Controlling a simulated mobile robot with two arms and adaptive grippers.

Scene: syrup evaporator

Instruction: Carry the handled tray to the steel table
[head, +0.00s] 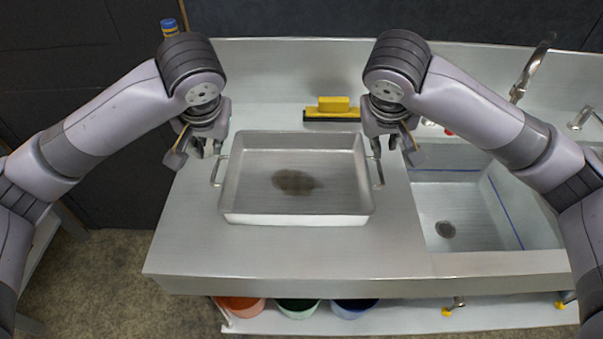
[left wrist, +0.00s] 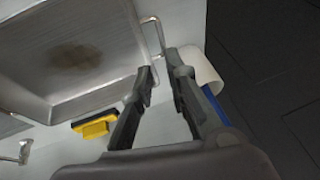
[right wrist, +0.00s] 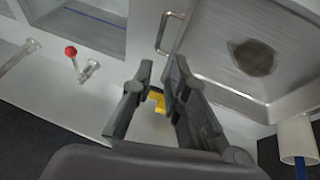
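The handled tray (head: 296,218) is a shallow metal pan with a dark brown stain inside. It sits flat on the steel counter beside the sink. Its left handle (head: 219,170) and right handle (head: 377,172) stick out at the sides. My left gripper (head: 200,154) is open and empty behind and above the left handle; that handle also shows beyond the fingertips in the left wrist view (left wrist: 153,36). My right gripper (head: 391,148) is open and empty above the right handle, which shows ahead of the fingers in the right wrist view (right wrist: 163,34). No separate steel table can be clearly identified.
The sink basin (head: 470,210) and tap (head: 531,68) are at the right. A yellow-and-black squeegee or brush (head: 333,109) lies behind the tray. Several coloured buckets (head: 297,307) stand on a low shelf beneath. A pale surface edge (head: 42,243) shows at far left, with floor between.

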